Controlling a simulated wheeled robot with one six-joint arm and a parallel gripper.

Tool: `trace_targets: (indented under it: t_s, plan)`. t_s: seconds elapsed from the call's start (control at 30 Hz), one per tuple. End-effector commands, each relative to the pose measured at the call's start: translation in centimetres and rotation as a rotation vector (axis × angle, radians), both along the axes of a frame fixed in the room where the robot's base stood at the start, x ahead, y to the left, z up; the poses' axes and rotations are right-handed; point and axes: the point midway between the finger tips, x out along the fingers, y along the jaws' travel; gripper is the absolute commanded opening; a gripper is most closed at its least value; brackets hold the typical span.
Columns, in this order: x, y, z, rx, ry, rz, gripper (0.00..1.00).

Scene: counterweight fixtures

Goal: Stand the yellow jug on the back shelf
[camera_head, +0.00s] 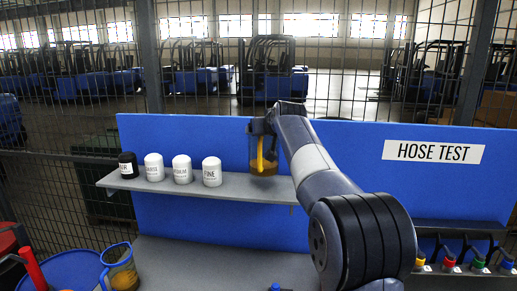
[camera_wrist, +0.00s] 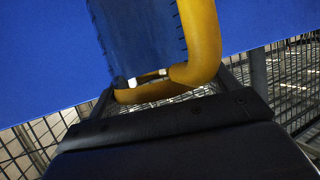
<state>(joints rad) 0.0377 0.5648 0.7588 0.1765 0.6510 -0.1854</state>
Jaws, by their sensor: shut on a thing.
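The yellow jug (camera_head: 262,160) is a clear jug with a yellow handle and amber liquid low inside. It looks upright in the head view, at the right part of the grey back shelf (camera_head: 245,190). Its base is at or just above the shelf top; I cannot tell if they touch. My gripper (camera_head: 261,127) is shut on it near its top. In the wrist view, the yellow handle and rim (camera_wrist: 205,40) of the jug fill the space in front of my gripper (camera_wrist: 165,88). My arm hides the shelf's right end.
A dark jar (camera_head: 128,165) and several white labelled jars (camera_head: 182,169) stand left of the jug on the shelf. A blue panel (camera_head: 220,125) rises behind. A blue-handled jug (camera_head: 121,268) stands lower left. Coloured hose ends (camera_head: 478,262) sit lower right.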

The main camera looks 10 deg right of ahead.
Motion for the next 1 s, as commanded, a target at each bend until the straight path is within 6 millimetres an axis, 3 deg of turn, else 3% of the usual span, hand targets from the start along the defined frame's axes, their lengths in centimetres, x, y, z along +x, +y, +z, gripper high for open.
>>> trace_targets:
  t_s: [0.17, 0.43, 0.87, 0.9, 1.0]
  plan:
    - [0.0, 0.0, -1.0, -0.001, -0.003, 0.000, 0.35]
    - [0.0, 0.0, -4.2, -0.001, -0.002, -0.001, 0.35]
    - [0.0, 0.0, -5.0, -0.001, -0.004, -0.001, 0.35]
    - [0.0, 0.0, -5.0, -0.001, -0.002, -0.001, 0.83]
    - [0.0, 0.0, -5.0, -0.001, -0.001, -0.001, 0.92]
